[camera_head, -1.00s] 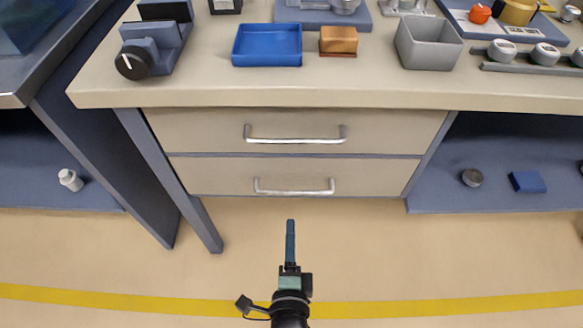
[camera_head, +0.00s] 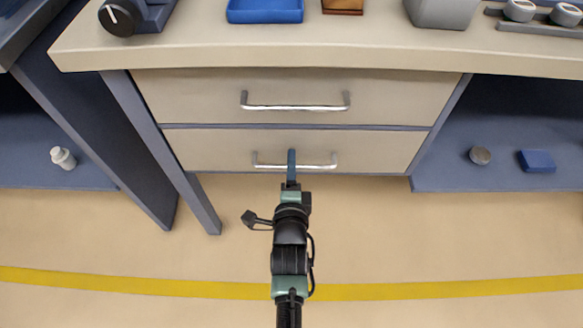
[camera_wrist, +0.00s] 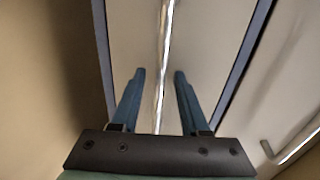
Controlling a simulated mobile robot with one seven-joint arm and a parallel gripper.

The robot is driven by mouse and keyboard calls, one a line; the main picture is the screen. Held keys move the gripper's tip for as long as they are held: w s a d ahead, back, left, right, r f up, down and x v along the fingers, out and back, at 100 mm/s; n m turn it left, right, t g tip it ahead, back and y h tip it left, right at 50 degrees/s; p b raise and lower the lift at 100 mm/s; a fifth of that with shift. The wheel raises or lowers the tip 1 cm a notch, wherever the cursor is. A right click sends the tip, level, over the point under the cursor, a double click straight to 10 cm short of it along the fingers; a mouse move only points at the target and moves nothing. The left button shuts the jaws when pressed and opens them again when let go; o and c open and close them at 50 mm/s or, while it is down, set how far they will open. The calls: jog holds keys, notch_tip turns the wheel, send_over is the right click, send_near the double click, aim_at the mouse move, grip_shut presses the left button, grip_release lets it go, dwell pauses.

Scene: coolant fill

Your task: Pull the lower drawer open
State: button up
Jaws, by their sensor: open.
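The lower drawer (camera_head: 215,150) is shut, flush under the upper drawer. Its silver bar handle (camera_head: 320,166) runs across its front. My gripper (camera_head: 291,158) is at the middle of this handle in the head view and covers part of it. In the wrist view, my gripper (camera_wrist: 159,75) is open, with one blue finger on each side of the lower handle (camera_wrist: 162,75). The fingers look apart from the bar, with a gap on both sides. The lower drawer front (camera_wrist: 205,40) fills the middle of the wrist view.
The upper drawer (camera_head: 200,95) is shut; its handle (camera_head: 295,107) also shows at the wrist view's lower right (camera_wrist: 298,146). A bench leg (camera_head: 165,155) stands left of the drawers. A shelf (camera_head: 440,180) is to the right. The floor in front is clear.

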grip_shut()
dwell(1.5)
